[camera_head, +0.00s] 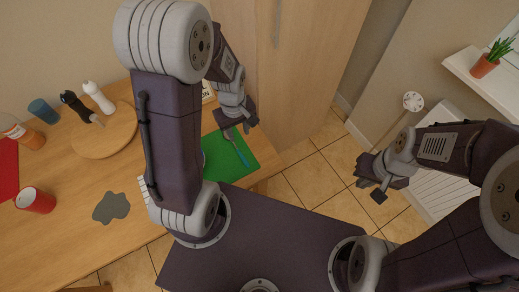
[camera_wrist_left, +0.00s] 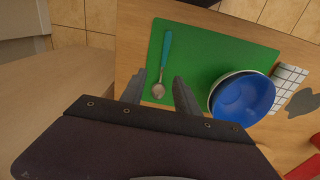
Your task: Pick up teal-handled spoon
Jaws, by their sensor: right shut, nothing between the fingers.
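The teal-handled spoon (camera_wrist_left: 165,52) lies on a green mat (camera_wrist_left: 210,42) in the left wrist view, teal handle pointing up and metal bowl toward me. It also shows in the head view (camera_head: 241,154) on the mat (camera_head: 219,160), just below my left gripper (camera_head: 229,126). In the left wrist view my left gripper (camera_wrist_left: 158,80) is open, its fingers apart on either side of the spoon's bowl end, with nothing held. Whether the fingers are at the spoon's height is unclear. My right gripper (camera_head: 371,188) is shut and empty, over the floor at the right.
A blue bowl (camera_wrist_left: 243,98) sits right of the spoon, close to the right finger. A checked cloth (camera_wrist_left: 290,80) and a grey patch (camera_head: 111,207) lie beyond. A round board (camera_head: 105,135), shakers, a red cup (camera_head: 35,200) and bottle stand further left. A cabinet (camera_head: 290,60) stands behind.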

